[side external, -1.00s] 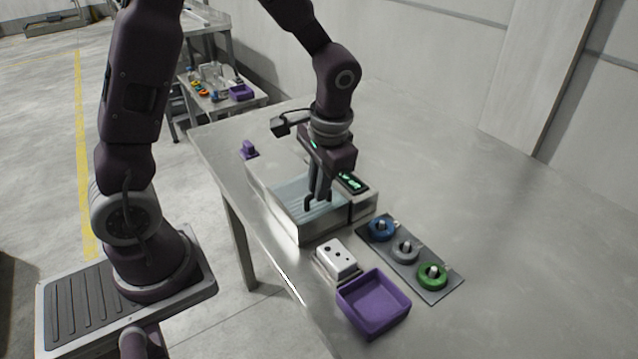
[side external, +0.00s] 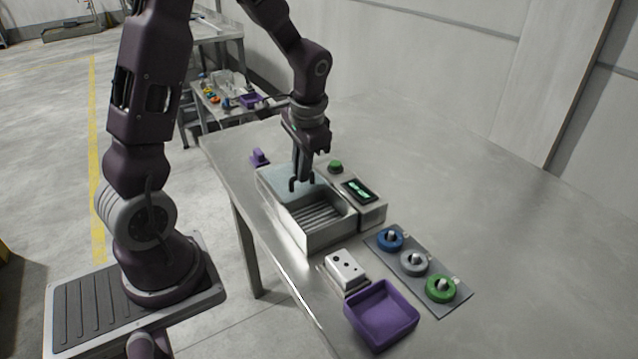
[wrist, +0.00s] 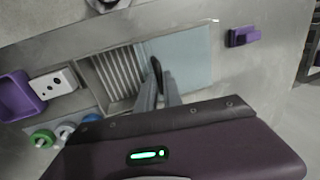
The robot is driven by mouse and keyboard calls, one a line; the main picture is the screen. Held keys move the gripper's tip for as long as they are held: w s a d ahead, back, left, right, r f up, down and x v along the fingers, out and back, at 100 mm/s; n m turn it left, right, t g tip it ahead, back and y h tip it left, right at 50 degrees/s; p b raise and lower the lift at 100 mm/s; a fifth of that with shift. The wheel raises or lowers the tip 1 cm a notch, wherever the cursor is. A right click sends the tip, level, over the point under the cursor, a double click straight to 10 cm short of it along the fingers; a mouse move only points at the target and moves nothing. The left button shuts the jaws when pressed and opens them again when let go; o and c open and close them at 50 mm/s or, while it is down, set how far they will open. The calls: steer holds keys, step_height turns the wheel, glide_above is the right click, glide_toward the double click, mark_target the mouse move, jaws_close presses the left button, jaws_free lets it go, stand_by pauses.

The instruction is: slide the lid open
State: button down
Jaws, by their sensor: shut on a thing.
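The washer (side external: 318,238) is a metal box on the table with an open top. Its pale translucent lid (side external: 279,180) covers the far end, and a ribbed interior shows at the near end. In the wrist view the lid (wrist: 190,58) covers the right part of the box and the ribbed interior (wrist: 120,70) is uncovered at left. My gripper (side external: 301,184) is shut on the dark lid handle (wrist: 156,70), near the lid's near edge. The fingers partly hide the handle.
A white block with holes (side external: 345,270), a purple bin (side external: 382,318) and a plate with blue, grey and green rings (side external: 413,262) stand nearer. A purple piece (side external: 259,157) lies beyond the lid.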

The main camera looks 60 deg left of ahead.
mark_target(299, 185)
steer(key=shift+a, duration=1.45)
steer(key=c, duration=1.5)
jaws_free()
steer(key=shift+d+r, duration=0.1)
steer(key=r, duration=0.2)
steer(key=d+r, duration=0.1)
steer(key=r, duration=0.4)
steer(key=shift+d+r, duration=0.1)
steer(key=shift+d, duration=0.25)
steer(key=s+d+r+t, duration=0.2)
steer(key=s+d, duration=0.3)
steer(key=s+d+r+t+h, duration=0.1)
steer(key=s+d+r, duration=0.2)
steer(key=s+d, duration=0.2)
steer(key=s+d+r+t+h, duration=0.1)
steer(key=s+d+r+t, duration=0.1)
steer(key=s+d, duration=0.4)
steer(key=shift+s+d+r+t, duration=0.1)
steer(key=shift+d+r+t, duration=0.1)
steer(key=shift+r+t, duration=0.1)
